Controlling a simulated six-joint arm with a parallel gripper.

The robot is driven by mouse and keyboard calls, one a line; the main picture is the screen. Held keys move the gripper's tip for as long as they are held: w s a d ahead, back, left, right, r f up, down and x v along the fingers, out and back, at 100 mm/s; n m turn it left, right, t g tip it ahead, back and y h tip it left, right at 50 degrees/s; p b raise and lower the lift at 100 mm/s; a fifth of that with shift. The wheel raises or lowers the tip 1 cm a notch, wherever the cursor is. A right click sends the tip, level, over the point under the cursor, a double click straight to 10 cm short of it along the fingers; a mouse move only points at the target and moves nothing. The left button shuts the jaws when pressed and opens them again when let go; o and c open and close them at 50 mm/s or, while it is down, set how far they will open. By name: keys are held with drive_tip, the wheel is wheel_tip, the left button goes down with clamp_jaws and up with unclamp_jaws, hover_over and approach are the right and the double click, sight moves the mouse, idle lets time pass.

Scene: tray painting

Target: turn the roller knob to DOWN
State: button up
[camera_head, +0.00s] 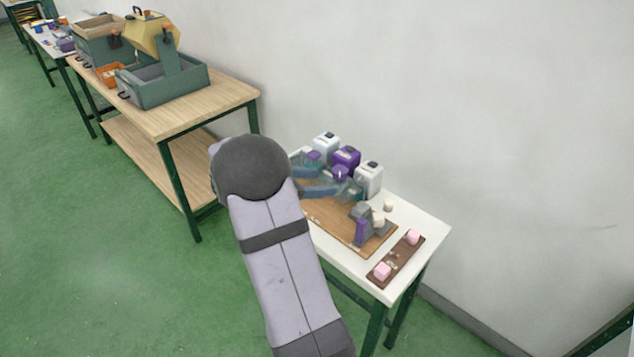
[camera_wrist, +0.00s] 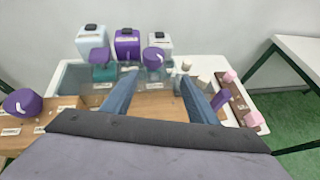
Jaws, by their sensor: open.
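My gripper (camera_wrist: 157,82) is open. Its two blue fingers are apart with nothing between them, reaching over the wooden board (camera_wrist: 150,106). In the head view my gripper (camera_head: 318,182) is partly hidden behind my arm. A purple rounded knob-like part (camera_wrist: 22,102) is left of my fingers in the wrist view. A purple-topped part (camera_wrist: 153,58) stands beyond the fingers, and another (camera_wrist: 99,56) is farther left. I cannot tell which part is the roller knob. The small labels are too small to read, so its setting cannot be told.
A pale blue canister (camera_wrist: 91,40), a purple canister (camera_wrist: 127,43) and a white canister (camera_wrist: 158,43) stand along the wall. A grey unit (camera_head: 364,216) with pale cylinders sits at the board's right. A brown strip (camera_head: 396,261) holds pink blocks near the table's edge.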

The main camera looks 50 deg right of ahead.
sight(334, 175)
drive_tip(key=f+h+b, duration=0.1)
drive_tip(key=b, duration=0.2)
drive_tip(key=d+f+h+b, duration=0.1)
drive_tip(key=b, duration=0.2)
drive_tip(key=d+f+h+b, duration=0.1)
drive_tip(key=h+b, duration=0.1)
drive_tip(key=b, duration=0.1)
drive_tip(key=shift+w+n, duration=0.1)
drive_tip(key=shift+n, duration=0.3)
drive_tip(key=shift+w+r+h+b, duration=0.3)
drive_tip(key=shift+h+b, duration=0.4)
drive_tip(key=shift+b, duration=0.2)
drive_tip(key=shift+d+r, duration=0.15)
drive_tip(key=shift+d, duration=0.1)
drive_tip(key=shift+s+d+p, duration=0.15)
drive_tip(key=shift+d+p, duration=0.15)
drive_tip(key=shift+d, duration=0.8)
drive_tip(key=shift+s+d+p, duration=0.2)
drive_tip(key=shift+d+p, duration=0.05)
drive_tip(key=shift+d, duration=0.85)
drive_tip(key=shift+s+d+p, duration=0.15)
drive_tip(key=shift+d+p, duration=0.15)
drive_tip(key=shift+d, duration=0.8)
